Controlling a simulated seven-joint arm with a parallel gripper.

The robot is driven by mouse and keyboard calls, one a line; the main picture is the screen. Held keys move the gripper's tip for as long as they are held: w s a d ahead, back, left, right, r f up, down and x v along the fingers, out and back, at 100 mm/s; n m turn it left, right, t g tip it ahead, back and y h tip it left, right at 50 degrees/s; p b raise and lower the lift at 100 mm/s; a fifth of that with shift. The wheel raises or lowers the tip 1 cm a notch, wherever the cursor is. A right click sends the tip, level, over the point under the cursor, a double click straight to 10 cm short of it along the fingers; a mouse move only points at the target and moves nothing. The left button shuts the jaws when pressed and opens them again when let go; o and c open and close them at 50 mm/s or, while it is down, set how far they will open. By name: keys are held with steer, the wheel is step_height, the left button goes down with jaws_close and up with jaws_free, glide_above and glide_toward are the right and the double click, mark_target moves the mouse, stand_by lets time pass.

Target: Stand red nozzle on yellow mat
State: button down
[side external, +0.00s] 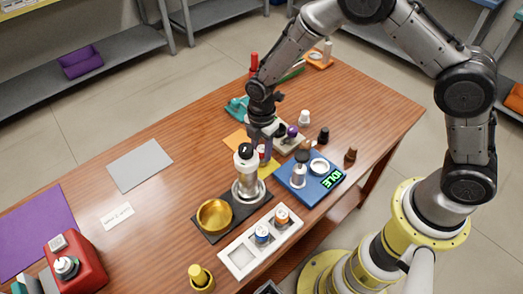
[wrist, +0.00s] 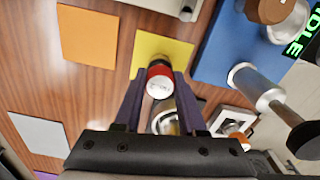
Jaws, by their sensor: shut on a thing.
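My gripper (side external: 262,138) is shut on the red nozzle (wrist: 158,72), a small cylinder with a red band and a pale end face. The nozzle sits between the two dark fingertips in the wrist view and is partly hidden by the gripper in the side view. The yellow mat (wrist: 180,52) lies behind and around the nozzle in the wrist view. In the side view the mat (side external: 268,169) shows just below the fingers. The nozzle is over or on the mat; I cannot tell whether it touches.
An orange mat (side external: 236,140) adjoins the yellow one. A silver device (side external: 247,190) with a black-and-white top stands in front. A blue unit (side external: 318,192) reading IDLE sits to the right. A gold bowl (side external: 214,214) and a white tray (side external: 240,262) with jars are nearer.

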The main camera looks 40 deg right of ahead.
steer(key=shift+f, duration=0.3)
steer(key=shift+f, duration=0.15)
steer(key=shift+c, duration=2.4)
jaws_free()
